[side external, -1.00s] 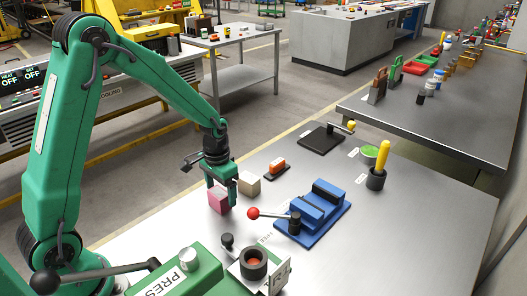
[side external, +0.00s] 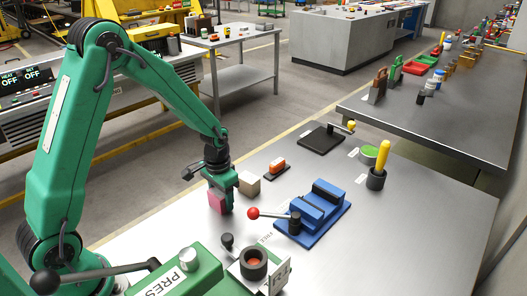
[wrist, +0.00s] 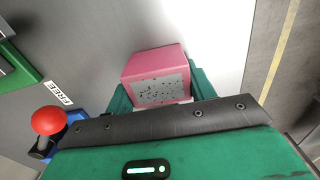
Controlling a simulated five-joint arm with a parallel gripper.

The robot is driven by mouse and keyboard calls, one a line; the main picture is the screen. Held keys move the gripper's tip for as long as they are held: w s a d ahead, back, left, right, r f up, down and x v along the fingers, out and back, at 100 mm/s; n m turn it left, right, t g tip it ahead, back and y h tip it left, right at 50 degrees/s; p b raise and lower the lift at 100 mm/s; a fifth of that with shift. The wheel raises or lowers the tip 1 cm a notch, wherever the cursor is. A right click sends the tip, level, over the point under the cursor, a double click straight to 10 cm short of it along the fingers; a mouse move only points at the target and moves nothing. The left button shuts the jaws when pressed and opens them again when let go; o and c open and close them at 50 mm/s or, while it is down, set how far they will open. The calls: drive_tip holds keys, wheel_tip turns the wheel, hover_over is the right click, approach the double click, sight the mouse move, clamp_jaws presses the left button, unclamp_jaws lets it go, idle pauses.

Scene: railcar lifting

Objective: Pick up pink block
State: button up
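The pink block (side external: 216,202) stands on the metal table near its left edge, partly hidden by my gripper in the side view. My gripper (side external: 221,199) is lowered around it, close to the table. In the wrist view the pink block (wrist: 153,62) shows a pink top and a speckled grey face. Green finger parts of my gripper (wrist: 160,95) lie on both sides of it. I cannot tell whether the fingers press on the block or leave a small gap.
A beige block (side external: 249,184) stands close behind my gripper. An orange item (side external: 277,165) lies beyond it. A blue vise (side external: 313,211) with a red-knobbed lever (side external: 254,213) is to the right. A green press (side external: 185,275) stands in front.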

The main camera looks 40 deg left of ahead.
drive_tip(key=c, duration=0.6)
drive_tip(key=shift+o, duration=0.2)
drive_tip(key=shift+r, duration=0.2)
drive_tip(key=shift+w+r, duration=0.1)
drive_tip(key=shift+r, duration=0.35)
wheel_tip(320, 180, up, 3)
drive_tip(key=shift+r, duration=0.1)
drive_tip(key=s+d+r, duration=0.5)
drive_tip(key=d+r, duration=0.1)
drive_tip(key=d, duration=0.4)
drive_tip(key=shift+d+r, duration=0.25)
drive_tip(key=shift+r, duration=0.05)
drive_tip(key=shift+s, duration=0.1)
